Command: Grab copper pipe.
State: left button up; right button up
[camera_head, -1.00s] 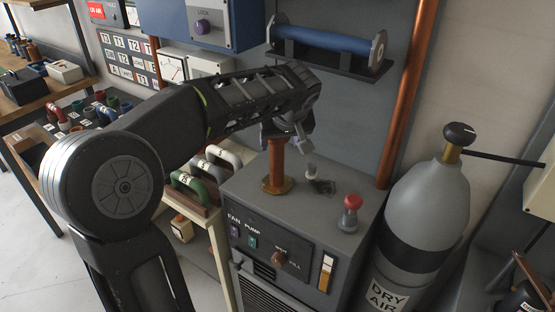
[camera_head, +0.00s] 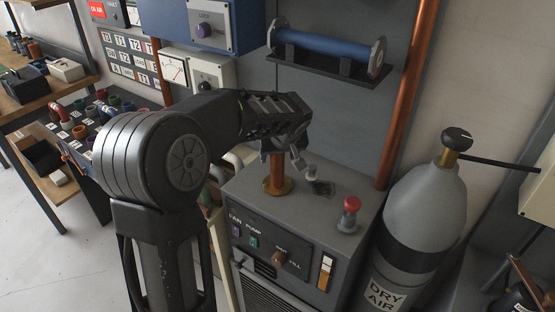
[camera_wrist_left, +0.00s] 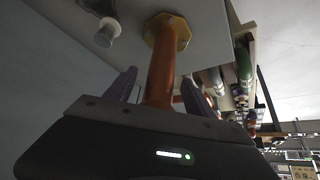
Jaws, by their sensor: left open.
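A short copper pipe (camera_head: 277,170) stands upright on a brass flange (camera_head: 278,186) on top of the grey cabinet. My left gripper (camera_head: 284,150) is at the pipe's upper part, and the hand hides its top. In the left wrist view the copper pipe (camera_wrist_left: 160,70) runs between the two fingers of my left gripper (camera_wrist_left: 158,88), with its flange (camera_wrist_left: 167,30) beyond them. The fingers are open, one on each side of the pipe, with gaps visible. My right gripper is not in view.
The grey cabinet (camera_head: 262,216) also carries a red button (camera_head: 350,204) and a small pale fitting (camera_head: 311,172) close to the pipe. A tall copper pipe (camera_head: 405,110) runs up the wall behind. A dry-air cylinder (camera_head: 424,215) stands at right, and a blue tube (camera_head: 322,47) is racked above.

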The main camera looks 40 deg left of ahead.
pick_arm(q)
jog(key=shift+w+a+f, duration=0.1)
jog(key=shift+a+f, duration=0.05)
jog(key=shift+f, duration=0.1)
dwell(0.4)
grip_shut()
dwell(0.5)
dwell(0.6)
